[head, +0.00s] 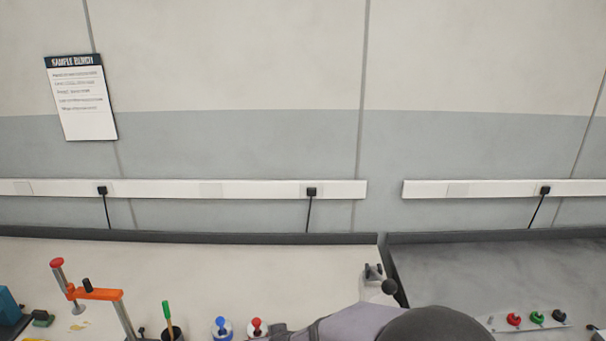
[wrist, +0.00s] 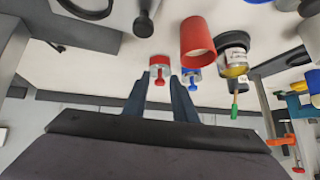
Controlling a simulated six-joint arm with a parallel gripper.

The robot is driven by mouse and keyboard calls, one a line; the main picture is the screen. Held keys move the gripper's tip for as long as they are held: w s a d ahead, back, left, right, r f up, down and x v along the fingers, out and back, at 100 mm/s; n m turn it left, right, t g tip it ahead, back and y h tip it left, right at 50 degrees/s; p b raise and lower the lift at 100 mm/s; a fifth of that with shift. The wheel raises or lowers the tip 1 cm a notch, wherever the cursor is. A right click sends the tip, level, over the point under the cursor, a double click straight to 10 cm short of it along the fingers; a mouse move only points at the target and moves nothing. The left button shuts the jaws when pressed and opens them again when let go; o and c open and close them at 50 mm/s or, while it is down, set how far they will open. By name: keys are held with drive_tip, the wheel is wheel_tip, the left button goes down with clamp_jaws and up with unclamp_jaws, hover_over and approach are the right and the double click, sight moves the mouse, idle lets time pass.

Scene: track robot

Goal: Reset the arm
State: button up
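My gripper (wrist: 160,84) shows in the wrist view, which looks upside down. Its two dark blue-grey fingers stand apart, with nothing clearly held between them. A red-topped bottle (wrist: 159,66) shows in line with the gap, seemingly beyond the fingertips; I cannot tell how close. In the head view, my arm comes in at the bottom centre, low over the bench, and the fingers are not clearly visible there. The red-topped bottle also shows in the head view (head: 256,328), just left of my arm.
A blue-topped bottle (head: 221,328), a green-handled tool (head: 168,316) and an orange clamp (head: 96,293) stand to the left. A red cup (wrist: 197,42) shows in the wrist view. A panel with coloured knobs (head: 530,318) lies right. The rear bench (head: 230,265) is clear.

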drive_tip(key=s+d+g, duration=0.1)
drive_tip(key=s+d, duration=0.2)
drive_tip(key=d, duration=0.1)
drive_tip(key=s+d+m+g+h, duration=0.1)
drive_tip(key=s+d, duration=0.1)
drive_tip(key=d, duration=0.3)
drive_tip(key=s+d+g+h+p, duration=0.1)
drive_tip(key=s+d+g, duration=0.1)
drive_tip(key=s+d, duration=0.1)
drive_tip(key=shift+s+d+f+m, duration=0.1)
drive_tip(key=shift+s+d+m, duration=0.1)
drive_tip(key=shift+d, duration=0.25)
drive_tip(key=shift+s+d+f+m, duration=0.1)
drive_tip(key=shift+s+d, duration=0.05)
drive_tip(key=shift+d, duration=0.3)
drive_tip(key=s+d+m+g+h, duration=0.1)
drive_tip(key=s+d+g, duration=0.2)
drive_tip(key=s+d, duration=0.6)
drive_tip(key=shift+s+r+m+g+h+p, duration=0.3)
drive_tip(key=shift+s+g+p, duration=0.1)
drive_tip(key=shift+s, duration=0.85)
